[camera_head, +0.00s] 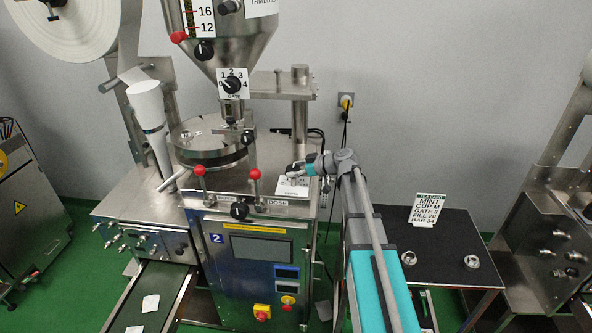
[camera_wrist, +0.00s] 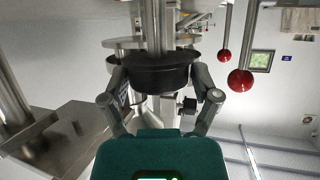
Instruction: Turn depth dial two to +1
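The depth dial (camera_head: 294,168) is a dark round knob by a small white scale plate (camera_head: 291,188) on the right top of the machine marked 2. The plate's marks are too small to read, so I cannot tell the dial's setting. My gripper (camera_head: 308,168) reaches it from the right. In the wrist view the black dial (camera_wrist: 160,76) sits between the two fingers of my gripper (camera_wrist: 159,82). A fingertip lies against each side, with no clear gap. The fingers and arm hide part of the dial in the head view.
Two red-balled levers (camera_head: 255,175) (camera_head: 199,171) stand left of the dial; red balls also show in the wrist view (camera_wrist: 240,80). A steel hopper (camera_head: 222,35) with a gate dial (camera_head: 232,85) is above. A black table (camera_head: 450,250) with a recipe card (camera_head: 429,208) is right.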

